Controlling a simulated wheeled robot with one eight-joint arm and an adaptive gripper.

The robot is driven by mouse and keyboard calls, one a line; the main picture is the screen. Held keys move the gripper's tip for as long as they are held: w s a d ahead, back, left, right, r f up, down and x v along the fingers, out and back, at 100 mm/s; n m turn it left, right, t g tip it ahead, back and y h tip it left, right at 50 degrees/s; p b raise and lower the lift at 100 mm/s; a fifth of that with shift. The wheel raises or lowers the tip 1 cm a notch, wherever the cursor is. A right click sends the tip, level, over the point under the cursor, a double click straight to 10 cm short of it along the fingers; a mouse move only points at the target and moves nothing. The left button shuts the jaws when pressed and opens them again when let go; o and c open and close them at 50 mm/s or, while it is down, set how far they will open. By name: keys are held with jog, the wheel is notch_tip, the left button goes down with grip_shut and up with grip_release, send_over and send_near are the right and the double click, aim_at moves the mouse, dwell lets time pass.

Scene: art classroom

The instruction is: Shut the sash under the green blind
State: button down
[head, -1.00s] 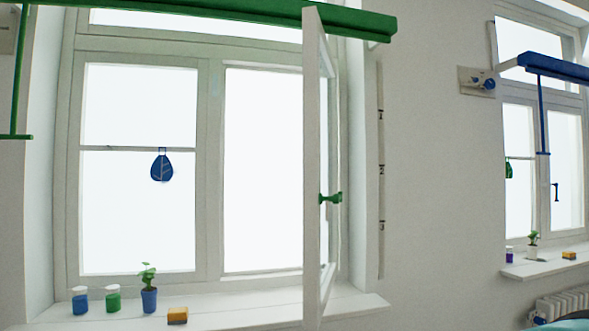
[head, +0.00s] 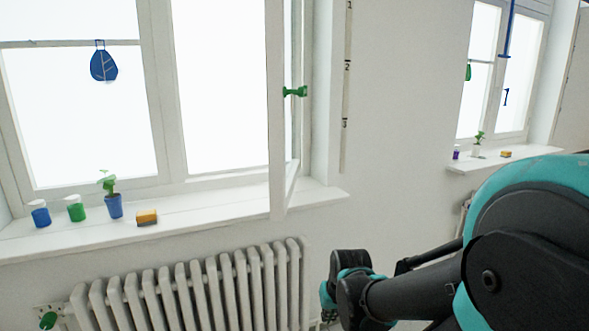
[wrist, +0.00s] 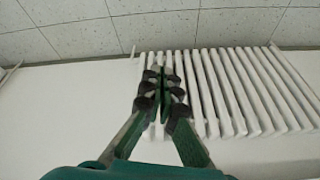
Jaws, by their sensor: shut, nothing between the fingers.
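The open sash (head: 277,120) is a white frame swung out into the room, seen nearly edge-on at the right side of the left window. Its green handle (head: 294,91) sticks out partway up. The green blind is outside the current head view. My gripper (wrist: 160,85) shows in the wrist view with its dark-tipped green fingers shut and empty, in front of the radiator (wrist: 225,90). In the head view my arm's end is low, right of the radiator and below the sash, apart from the handle.
The sill (head: 190,222) holds a blue jar (head: 40,214), a green jar (head: 75,209), a potted plant (head: 114,205) and a yellow sponge (head: 147,217). Another window stands right.

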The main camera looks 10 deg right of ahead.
jog(key=w+a+r+m+g+y, duration=0.1)
jog(key=w+a+r+m+y, duration=0.1)
jog(key=w+a+r+y, duration=0.3)
jog(key=t+y, duration=0.2)
jog(key=y, duration=1)
send_near(285, 198)
jog(key=shift+m, duration=0.3)
jog(key=x, duration=0.7)
jog(key=shift+w+d+f, duration=0.15)
jog(key=shift+w, duration=0.2)
